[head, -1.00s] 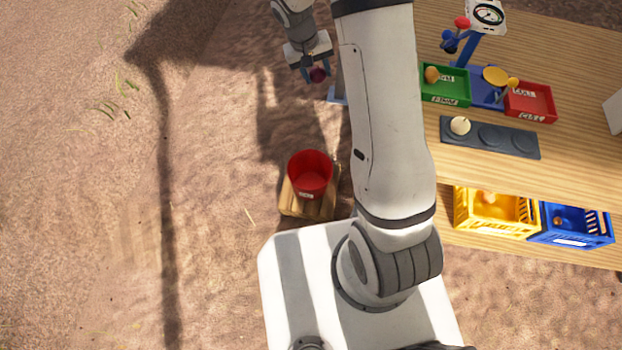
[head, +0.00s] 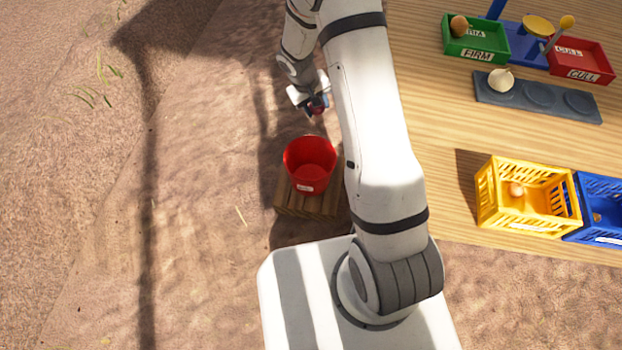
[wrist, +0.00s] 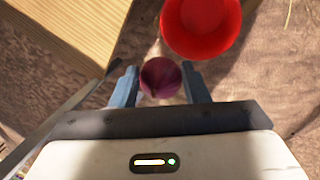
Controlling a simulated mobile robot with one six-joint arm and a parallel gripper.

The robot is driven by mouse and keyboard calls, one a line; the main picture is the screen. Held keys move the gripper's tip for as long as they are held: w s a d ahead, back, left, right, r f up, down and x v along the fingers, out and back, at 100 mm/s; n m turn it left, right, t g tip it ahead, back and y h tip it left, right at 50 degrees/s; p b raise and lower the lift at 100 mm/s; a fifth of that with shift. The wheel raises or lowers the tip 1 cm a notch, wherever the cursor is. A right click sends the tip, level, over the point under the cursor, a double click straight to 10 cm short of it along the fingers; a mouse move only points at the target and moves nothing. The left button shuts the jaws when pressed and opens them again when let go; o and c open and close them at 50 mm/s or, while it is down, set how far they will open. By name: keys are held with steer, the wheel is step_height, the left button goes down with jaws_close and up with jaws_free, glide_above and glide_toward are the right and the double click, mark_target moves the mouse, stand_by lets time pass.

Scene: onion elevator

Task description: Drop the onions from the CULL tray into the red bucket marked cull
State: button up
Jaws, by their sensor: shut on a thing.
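My gripper (head: 318,107) is shut on a dark red onion (wrist: 160,78), which sits between the two fingers in the wrist view. The red bucket (head: 310,163) stands on a small wooden stand, with a pale label on its side. In the head view the gripper is above the bucket in the picture, not over its opening. In the wrist view the bucket (wrist: 203,20) is just beyond the onion, to the right. The red CULL tray (head: 583,62) is on the table at the upper right, and I see no onion in it.
A green FIRM tray (head: 478,42) holds a brown onion (head: 459,26). A white onion (head: 501,80) sits on a dark slotted plate (head: 540,97). Bare ground lies left of the bucket.

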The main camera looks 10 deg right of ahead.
step_height(320, 180, down, 24)
steer(key=n+b, duration=0.1)
steer(key=b, duration=1.4)
steer(key=shift+a+f+n, duration=0.2)
steer(key=shift+a+n, duration=0.05)
steer(key=shift+n, duration=0.15)
steer(key=o, duration=1.1)
steer(key=shift+c, duration=0.2)
steer(key=p+v, duration=0.3)
steer(key=v, duration=0.4)
steer(key=shift+s+r, duration=0.2)
steer(key=shift+r, duration=0.25)
